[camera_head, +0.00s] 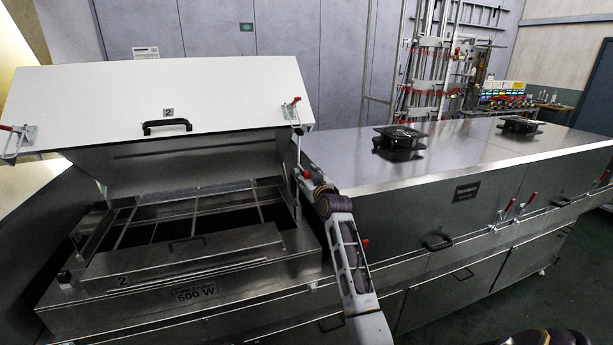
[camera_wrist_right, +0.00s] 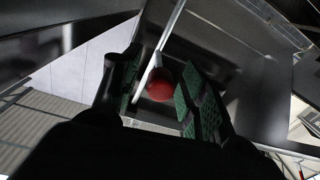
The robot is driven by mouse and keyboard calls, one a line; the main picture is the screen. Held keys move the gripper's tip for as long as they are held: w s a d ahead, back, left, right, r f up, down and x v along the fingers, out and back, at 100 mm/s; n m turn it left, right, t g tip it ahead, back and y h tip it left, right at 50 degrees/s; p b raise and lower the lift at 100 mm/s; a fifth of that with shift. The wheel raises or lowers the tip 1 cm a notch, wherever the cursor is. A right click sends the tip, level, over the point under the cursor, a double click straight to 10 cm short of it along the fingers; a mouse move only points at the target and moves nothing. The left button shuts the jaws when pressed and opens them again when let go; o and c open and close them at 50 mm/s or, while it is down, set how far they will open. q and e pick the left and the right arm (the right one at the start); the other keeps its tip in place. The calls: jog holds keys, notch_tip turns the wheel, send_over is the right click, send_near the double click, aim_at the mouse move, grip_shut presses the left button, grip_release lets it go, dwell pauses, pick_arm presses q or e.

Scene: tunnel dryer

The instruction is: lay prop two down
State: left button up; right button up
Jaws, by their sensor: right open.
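The white lid marked 2 (camera_head: 160,100) stands raised over the open dryer section at the left. In the right wrist view a thin metal rod, which looks like prop two (camera_wrist_right: 171,28), ends in a red ball knob (camera_wrist_right: 160,86). My right gripper (camera_wrist_right: 158,92) is open, with its green-padded fingers on either side of the knob and a visible gap to the right finger. In the head view my right gripper (camera_head: 302,172) is at the right side of the opening, below the lid's right corner. The prop is hard to make out there. My left gripper is out of view.
A metal frame with crossbars (camera_head: 190,205) spans the opening, with a front panel marked 2 (camera_head: 180,250) before it. The closed dryer top (camera_head: 440,150) with two black fans (camera_head: 400,138) lies to the right. Red-handled clamps (camera_head: 505,212) line its front.

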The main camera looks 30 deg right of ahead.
jog(key=shift+c, duration=0.4)
grip_shut()
jog(key=shift+a, duration=0.15)
jog(key=w+a+f+n+p, duration=0.2)
jog(key=a+f+n, duration=0.1)
jog(key=a+n, duration=0.4)
jog(key=shift+w+a+p, duration=0.2)
jog(key=shift+a+p, duration=0.2)
jog(key=shift+a, duration=1.05)
